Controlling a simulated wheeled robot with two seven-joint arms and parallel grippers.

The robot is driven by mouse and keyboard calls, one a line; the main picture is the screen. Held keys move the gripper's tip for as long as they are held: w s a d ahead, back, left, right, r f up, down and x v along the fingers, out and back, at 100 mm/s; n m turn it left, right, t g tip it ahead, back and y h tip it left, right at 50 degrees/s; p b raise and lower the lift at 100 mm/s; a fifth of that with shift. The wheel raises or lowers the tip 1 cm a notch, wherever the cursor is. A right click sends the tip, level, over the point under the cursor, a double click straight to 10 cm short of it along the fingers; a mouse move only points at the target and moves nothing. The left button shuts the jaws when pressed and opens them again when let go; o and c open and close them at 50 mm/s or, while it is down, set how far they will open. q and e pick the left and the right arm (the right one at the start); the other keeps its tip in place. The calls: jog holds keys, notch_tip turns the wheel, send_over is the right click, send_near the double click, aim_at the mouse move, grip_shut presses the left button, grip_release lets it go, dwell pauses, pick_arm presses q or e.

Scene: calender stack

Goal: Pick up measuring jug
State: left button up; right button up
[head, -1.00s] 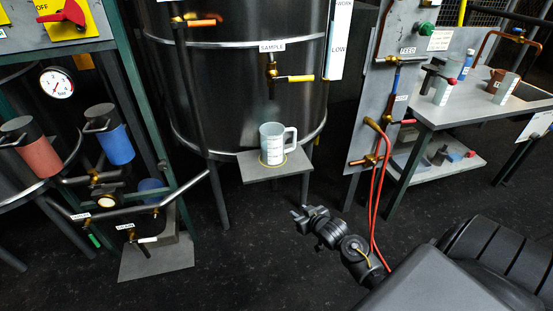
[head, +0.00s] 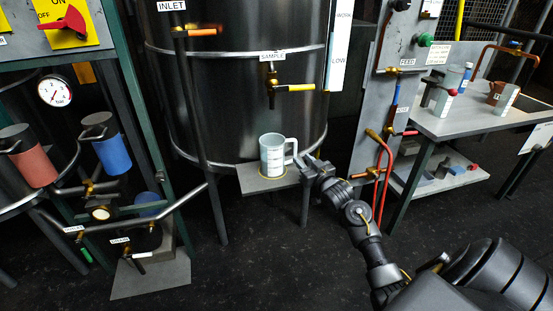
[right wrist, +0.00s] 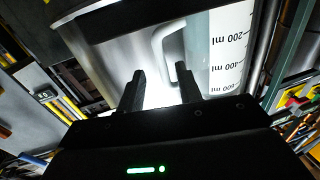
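The measuring jug (head: 272,155) is a pale, translucent jug with a handle on its right side. It stands upright on a small grey shelf (head: 250,182) in front of the large dark tank. In the right wrist view the jug (right wrist: 226,45) shows its ml scale, and its handle lies just beyond the fingers. My right gripper (head: 309,162) is just right of the handle in the head view. In the right wrist view the right gripper (right wrist: 159,88) has its two fingers apart with nothing between them. Contact with the handle cannot be made out. My left gripper is not in view.
A sample tap with a yellow lever (head: 290,88) hangs on the tank (head: 240,110) above the jug. Red hoses (head: 384,175) and a grey panel (head: 375,110) stand right of my right arm. A side table (head: 460,122) holds several containers. Pipework and filters are at the left.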

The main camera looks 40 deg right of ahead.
aim_at(295, 154)
jog(key=shift+w, duration=0.55)
jog(key=shift+w+d, duration=0.1)
jog(key=shift+w, duration=0.15)
jog(key=w, duration=0.2)
jog(key=w+b, duration=0.1)
jog(key=shift+w+d+f, duration=0.15)
jog(key=shift+w+f, duration=0.15)
jog(key=shift+w, duration=0.5)
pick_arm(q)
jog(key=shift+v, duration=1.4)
pick_arm(e)
grip_shut()
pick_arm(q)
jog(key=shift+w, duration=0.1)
pick_arm(e)
jog(key=shift+r, duration=0.1)
